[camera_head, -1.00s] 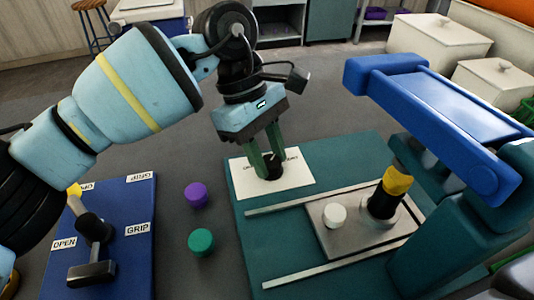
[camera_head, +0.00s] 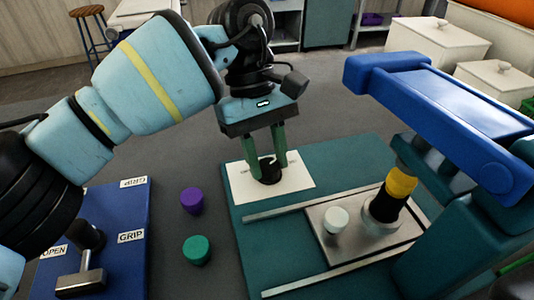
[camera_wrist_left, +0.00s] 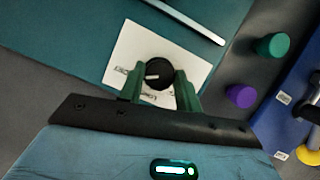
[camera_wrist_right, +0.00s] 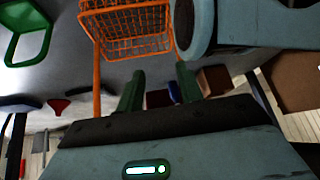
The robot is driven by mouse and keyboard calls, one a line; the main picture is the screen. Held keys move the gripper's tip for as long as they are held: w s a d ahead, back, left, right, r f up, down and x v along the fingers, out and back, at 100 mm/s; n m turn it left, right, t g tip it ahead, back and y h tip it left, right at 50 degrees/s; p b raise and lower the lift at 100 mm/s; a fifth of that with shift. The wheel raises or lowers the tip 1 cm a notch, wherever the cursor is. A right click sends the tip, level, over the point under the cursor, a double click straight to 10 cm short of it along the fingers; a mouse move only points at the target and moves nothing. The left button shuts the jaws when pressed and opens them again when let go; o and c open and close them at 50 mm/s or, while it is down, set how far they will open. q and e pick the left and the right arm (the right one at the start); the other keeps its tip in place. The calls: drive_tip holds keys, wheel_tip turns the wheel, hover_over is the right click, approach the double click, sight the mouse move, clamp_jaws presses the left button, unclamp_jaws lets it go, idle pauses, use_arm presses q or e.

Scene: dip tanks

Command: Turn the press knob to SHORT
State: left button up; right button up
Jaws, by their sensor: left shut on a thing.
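The black press knob (camera_head: 270,172) sits on a white label plate (camera_head: 298,178) at the back left corner of the teal press base. My left gripper (camera_head: 266,165) is over the knob from above, with its green fingers shut on it. In the left wrist view the knob (camera_wrist_left: 159,74) is between the fingers and a pale pointer mark on it points left. The printing on the plate (camera_wrist_left: 122,60) is partly hidden and too small to read. My right gripper (camera_wrist_right: 158,85) shows only in its own wrist view, with its fingers apart and nothing between them.
The blue press arm (camera_head: 440,110) overhangs a metal plate (camera_head: 345,256) with a white cylinder (camera_head: 335,220) and a black and yellow piece (camera_head: 393,197). Purple (camera_head: 191,200) and green (camera_head: 197,250) knobs stand left of the base. A blue GRIP/OPEN panel (camera_head: 120,255) is farther left.

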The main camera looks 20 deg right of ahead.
use_arm(q)
drive_tip(key=o, duration=1)
drive_tip(key=shift+c, duration=0.2)
drive_tip(key=shift+r, duration=0.1)
drive_tip(key=v, duration=0.7)
drive_tip(key=shift+r+p, duration=0.3)
drive_tip(key=shift+w, duration=0.1)
